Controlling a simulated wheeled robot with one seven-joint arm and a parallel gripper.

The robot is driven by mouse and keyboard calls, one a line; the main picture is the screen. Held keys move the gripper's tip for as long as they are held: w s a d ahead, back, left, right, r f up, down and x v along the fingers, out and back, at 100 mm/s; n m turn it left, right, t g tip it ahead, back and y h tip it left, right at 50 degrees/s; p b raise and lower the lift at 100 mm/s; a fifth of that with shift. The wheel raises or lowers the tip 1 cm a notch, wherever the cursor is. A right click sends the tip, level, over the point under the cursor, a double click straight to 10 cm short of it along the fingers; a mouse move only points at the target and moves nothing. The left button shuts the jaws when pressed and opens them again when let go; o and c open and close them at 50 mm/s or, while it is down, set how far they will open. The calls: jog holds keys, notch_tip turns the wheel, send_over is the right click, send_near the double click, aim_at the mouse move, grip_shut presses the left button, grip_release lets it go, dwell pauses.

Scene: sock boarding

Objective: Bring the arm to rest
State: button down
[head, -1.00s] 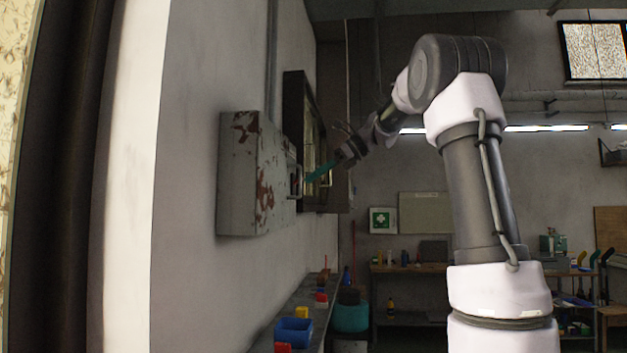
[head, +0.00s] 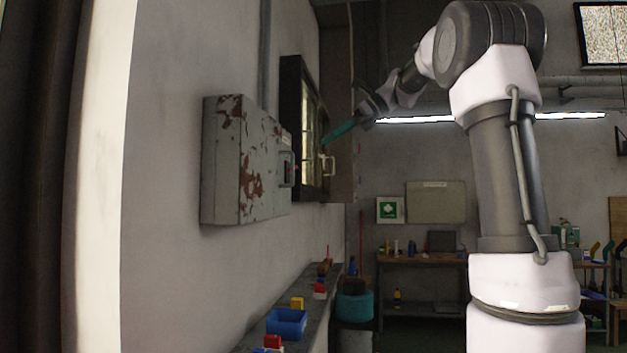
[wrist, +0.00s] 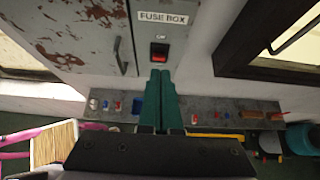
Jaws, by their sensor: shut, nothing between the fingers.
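My gripper (head: 328,140) has teal fingers, which are together and empty. In the head view it is in the air to the right of the grey fuse box (head: 262,172), apart from it. The box has peeling paint with rust-red patches and a handle, and its door looks closed. In the wrist view the fingertips (wrist: 160,74) point toward the "FUSE BOX" label (wrist: 163,18) and a red switch (wrist: 159,53) below it. The handle (wrist: 120,55) is left of the switch.
A dark-framed window (head: 290,100) is on the wall beyond the box. A narrow shelf (head: 262,328) below holds a blue bin (head: 287,322) and several small items. A workbench (head: 420,258) stands at the back. The space right of my gripper looks open.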

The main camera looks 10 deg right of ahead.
jog(key=shift+s, duration=0.1)
jog(key=s+d+f+n+t+h, duration=0.1)
jog(key=s+f+n+h, duration=0.3)
jog(key=s+f+n, duration=0.5)
jog(key=s+d+f+n+t+h, duration=0.2)
jog(key=s+f+n+h, duration=0.2)
jog(key=s+f+n, duration=0.5)
jog(key=s+f, duration=0.6)
jog(key=f, duration=0.2)
jog(key=shift+d+f+h, duration=0.15)
jog(key=shift+d+h, duration=0.15)
jog(key=shift+d, duration=0.1)
